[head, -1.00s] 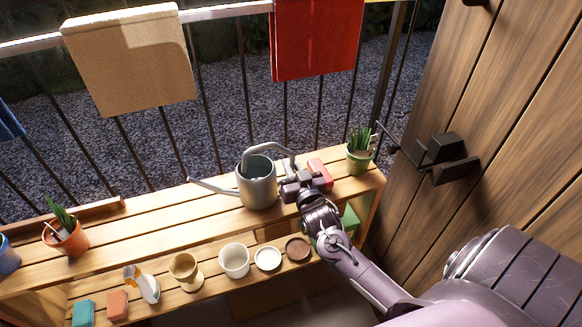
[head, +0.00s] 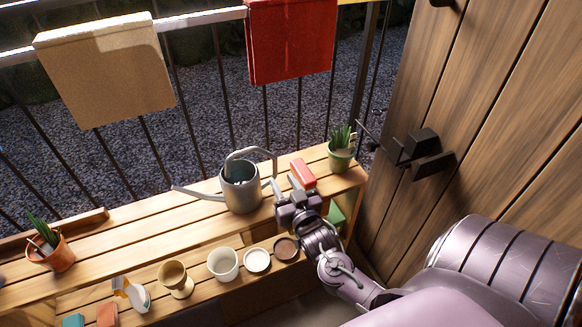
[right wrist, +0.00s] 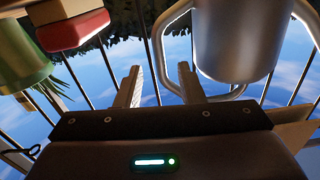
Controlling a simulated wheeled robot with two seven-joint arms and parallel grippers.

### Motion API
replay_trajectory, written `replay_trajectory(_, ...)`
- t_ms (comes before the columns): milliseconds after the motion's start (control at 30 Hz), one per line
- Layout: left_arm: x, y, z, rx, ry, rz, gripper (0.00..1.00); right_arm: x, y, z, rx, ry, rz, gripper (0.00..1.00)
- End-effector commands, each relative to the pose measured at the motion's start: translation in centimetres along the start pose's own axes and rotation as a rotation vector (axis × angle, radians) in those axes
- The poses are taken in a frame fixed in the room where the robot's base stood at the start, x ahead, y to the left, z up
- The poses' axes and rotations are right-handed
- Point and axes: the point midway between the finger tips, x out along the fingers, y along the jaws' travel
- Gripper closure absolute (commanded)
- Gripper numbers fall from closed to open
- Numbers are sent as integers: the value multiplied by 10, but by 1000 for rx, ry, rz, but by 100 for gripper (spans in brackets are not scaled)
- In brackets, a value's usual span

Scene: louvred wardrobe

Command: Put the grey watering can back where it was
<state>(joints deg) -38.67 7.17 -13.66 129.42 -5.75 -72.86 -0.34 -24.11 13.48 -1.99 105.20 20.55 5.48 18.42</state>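The grey watering can (head: 241,190) stands upright on the top board of the wooden plant bench. Its spout points left, and its handle loops over the top and down the right side. My right gripper (head: 284,184) is open, just right and in front of the handle. In the right wrist view, the two fingers (right wrist: 159,80) are apart with nothing clearly held between them. The can (right wrist: 238,40) and its curved handle show there, close to one finger; I cannot tell whether they touch. My left gripper is not in view.
A red block (head: 303,173) lies right of the can, close to my gripper. A green potted plant (head: 341,155) stands at the bench's right end. Pots and saucers stand on the lower shelf. A wooden door (head: 470,110) rises at right.

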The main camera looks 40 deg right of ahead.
Motion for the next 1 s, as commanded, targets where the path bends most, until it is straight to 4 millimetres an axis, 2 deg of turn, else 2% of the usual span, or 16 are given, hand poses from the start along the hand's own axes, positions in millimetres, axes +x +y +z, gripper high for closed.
replay_trajectory(33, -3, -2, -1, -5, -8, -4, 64, -13, 0, 0, 1, -3, 0, 65)
replay_trajectory(100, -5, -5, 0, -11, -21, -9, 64, -26, 0, 0, 0, -3, 0, 65)
replay_trajectory(233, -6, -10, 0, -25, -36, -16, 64, -44, 0, 0, 0, -2, -1, 65)
replay_trajectory(367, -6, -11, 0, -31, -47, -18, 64, -53, -1, 1, 0, -8, -1, 65)
replay_trajectory(467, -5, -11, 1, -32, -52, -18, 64, -57, -10, 10, 3, -76, -10, 65)
replay_trajectory(567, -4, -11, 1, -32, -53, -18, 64, -66, -32, 33, -3, -240, -41, 65)
replay_trajectory(667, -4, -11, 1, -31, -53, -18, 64, -89, -64, 62, -35, -476, -104, 65)
replay_trajectory(800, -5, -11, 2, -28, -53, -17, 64, -143, -106, 92, -134, -817, -232, 65)
replay_trajectory(900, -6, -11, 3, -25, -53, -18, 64, -184, -124, 101, -223, -1017, -324, 65)
replay_trajectory(1000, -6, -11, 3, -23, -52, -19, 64, -218, -133, 102, -308, -1163, -397, 65)
